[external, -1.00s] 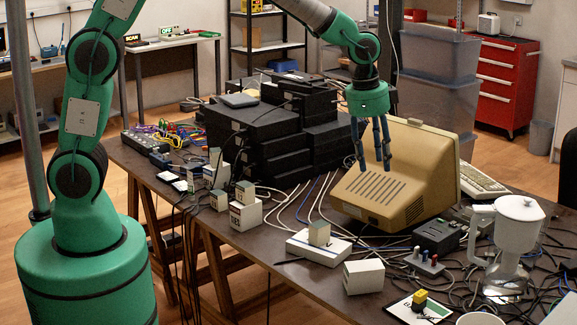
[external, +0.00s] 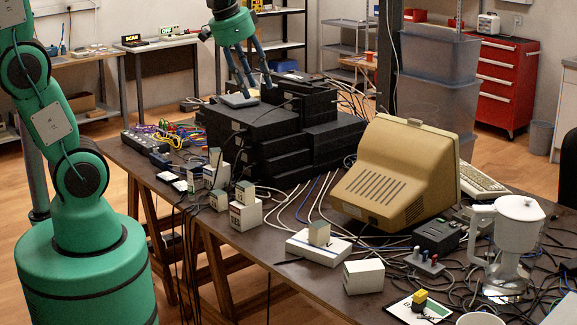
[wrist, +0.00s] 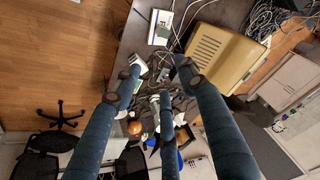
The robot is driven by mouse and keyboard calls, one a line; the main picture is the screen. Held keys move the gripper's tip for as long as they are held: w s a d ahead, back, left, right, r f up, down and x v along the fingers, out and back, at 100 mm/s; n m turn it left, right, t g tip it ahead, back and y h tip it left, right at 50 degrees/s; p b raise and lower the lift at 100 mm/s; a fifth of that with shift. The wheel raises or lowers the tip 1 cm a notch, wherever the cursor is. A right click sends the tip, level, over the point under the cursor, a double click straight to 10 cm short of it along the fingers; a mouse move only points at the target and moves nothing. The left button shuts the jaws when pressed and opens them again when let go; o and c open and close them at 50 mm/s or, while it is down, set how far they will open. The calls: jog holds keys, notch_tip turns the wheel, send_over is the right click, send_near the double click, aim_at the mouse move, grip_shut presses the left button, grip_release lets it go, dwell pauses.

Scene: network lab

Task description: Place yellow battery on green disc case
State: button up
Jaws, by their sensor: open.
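The small yellow battery (external: 420,295), with a dark lower part, stands upright at the front right of the table in the external view. It appears to rest on the flat green disc case (external: 436,309), a white-edged square with green and dark print. My gripper (external: 256,88) is high over the stack of black boxes, far to the left of the battery and apart from it. Its three fingers are spread and empty. The wrist view shows the open fingers (wrist: 155,92) with nothing between them. I cannot make out the battery there.
Black boxes (external: 262,135) are stacked under my gripper, with a grey flat device (external: 240,100) on top.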

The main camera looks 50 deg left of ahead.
jog(key=s+a+n, duration=0.2)
jog(key=s+a, duration=0.2)
jog(key=s, duration=0.3)
jog(key=s+a+n+t, duration=0.1)
jog(key=s+a, duration=0.3)
jog(key=s, duration=0.4)
jog(key=shift+a+n+y, duration=0.3)
jog(key=shift+n, duration=0.5)
